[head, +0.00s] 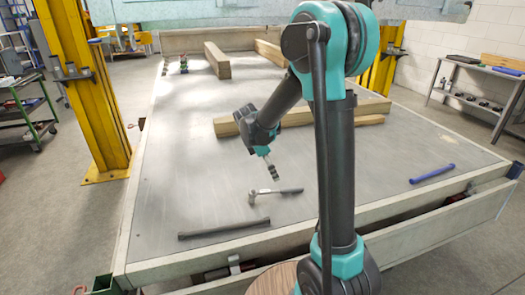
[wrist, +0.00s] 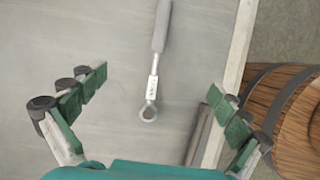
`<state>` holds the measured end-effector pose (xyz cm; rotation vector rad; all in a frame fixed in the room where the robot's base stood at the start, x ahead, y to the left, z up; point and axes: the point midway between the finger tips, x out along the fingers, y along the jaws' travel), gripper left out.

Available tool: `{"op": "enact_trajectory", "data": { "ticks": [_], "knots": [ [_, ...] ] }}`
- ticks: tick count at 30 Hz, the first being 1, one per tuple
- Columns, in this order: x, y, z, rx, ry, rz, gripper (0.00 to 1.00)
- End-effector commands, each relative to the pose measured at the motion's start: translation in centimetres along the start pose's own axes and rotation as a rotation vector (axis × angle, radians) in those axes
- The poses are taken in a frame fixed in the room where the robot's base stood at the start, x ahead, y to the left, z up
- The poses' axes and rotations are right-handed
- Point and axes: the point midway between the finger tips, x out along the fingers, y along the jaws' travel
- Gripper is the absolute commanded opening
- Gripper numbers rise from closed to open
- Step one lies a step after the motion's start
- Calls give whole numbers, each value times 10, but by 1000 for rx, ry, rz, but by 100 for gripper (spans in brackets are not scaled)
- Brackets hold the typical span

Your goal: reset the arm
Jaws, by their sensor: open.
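My gripper (head: 269,170) hangs over the flat grey trailer bed (head: 190,175), its fingers pointing down. In the wrist view my gripper (wrist: 161,81) is wide open, with nothing held between its fingers. A metal ratchet-like tool with a grey handle (head: 290,190) lies on the bed just below and in front of my gripper. In the wrist view the tool (wrist: 152,85) lies between the two fingers, its ring end nearest me. It looks apart from the fingers. My arm covers part of the bed in the head view.
A dark bar (head: 225,228) lies near the bed's front edge, and a blue bar (head: 432,174) lies at right. Timber beams (head: 217,60) lie farther back. A yellow post (head: 92,90) stands at left. A round wooden top (head: 272,279) stands by the front edge.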

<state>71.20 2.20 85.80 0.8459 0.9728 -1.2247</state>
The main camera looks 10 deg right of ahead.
Motion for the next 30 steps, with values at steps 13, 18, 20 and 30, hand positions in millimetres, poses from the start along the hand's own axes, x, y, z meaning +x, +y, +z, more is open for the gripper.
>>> {"op": "enact_trajectory", "data": {
  "ticks": [13,18,20,30],
  "knots": [
    [6,-108,31,761,210,60,100],
    [13,-153,31,1098,314,54,100],
    [16,-168,30,1217,352,48,100],
    [32,-225,18,1703,520,-5,100]
  ]
}}
